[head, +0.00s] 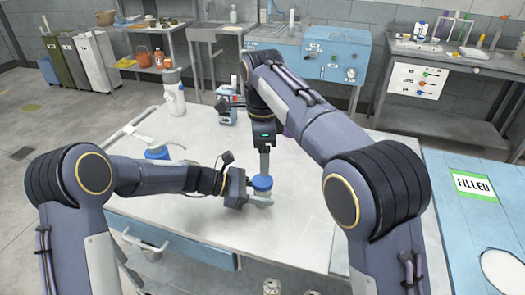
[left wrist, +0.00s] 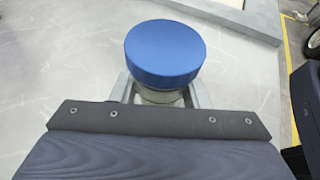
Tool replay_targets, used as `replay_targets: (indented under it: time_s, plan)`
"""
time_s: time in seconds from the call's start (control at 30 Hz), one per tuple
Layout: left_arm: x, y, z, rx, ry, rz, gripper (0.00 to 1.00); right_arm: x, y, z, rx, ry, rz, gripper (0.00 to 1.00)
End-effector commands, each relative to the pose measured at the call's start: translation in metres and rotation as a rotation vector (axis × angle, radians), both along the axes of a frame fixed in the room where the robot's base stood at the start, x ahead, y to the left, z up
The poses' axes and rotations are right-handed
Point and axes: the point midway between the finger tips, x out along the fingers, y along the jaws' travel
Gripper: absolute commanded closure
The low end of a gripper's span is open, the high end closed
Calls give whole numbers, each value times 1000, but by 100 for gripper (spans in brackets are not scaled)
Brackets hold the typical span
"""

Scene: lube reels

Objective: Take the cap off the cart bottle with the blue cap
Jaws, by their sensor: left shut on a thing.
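A bottle with a blue cap (head: 262,183) stands on the cart top (head: 310,215). My left gripper (head: 259,200) is shut on the bottle just below the cap. In the left wrist view the round blue cap (left wrist: 165,55) sits on the pale neck (left wrist: 160,97), with the grey fingers (left wrist: 160,93) on either side. My right gripper (head: 264,165) points down above or behind the cap in the head view. Its fingertips look close to the cap, but whether they touch or are open is unclear. The bottle's body is mostly hidden.
Another blue-topped container (head: 158,152) stands behind my left arm. A small metal item (head: 271,286) shows at the front. A blue table with a FILLED sign (head: 475,185) is at right.

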Motion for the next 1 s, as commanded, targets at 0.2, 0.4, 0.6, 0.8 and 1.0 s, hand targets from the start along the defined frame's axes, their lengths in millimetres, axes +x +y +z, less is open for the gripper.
replay_targets:
  time_s: [0.2, 0.4, 0.6, 0.8, 1.0]
  plan:
    - [0, 0, 0, 0, 0, 0, 100, -1, 0, -27, -1, 4, -10, 24]
    - [0, 0, 0, 0, 0, 0, 100, -1, 0, -58, -1, 3, -9, 24]
    - [0, 0, 0, 0, 0, 0, 100, 0, 0, -75, 0, 2, -8, 24]
    - [0, 0, 0, 0, 0, 0, 100, 0, 0, -78, 1, 0, -8, 24]
    - [0, 0, 0, 0, 0, 0, 100, 0, 0, -78, 1, 0, -8, 34]
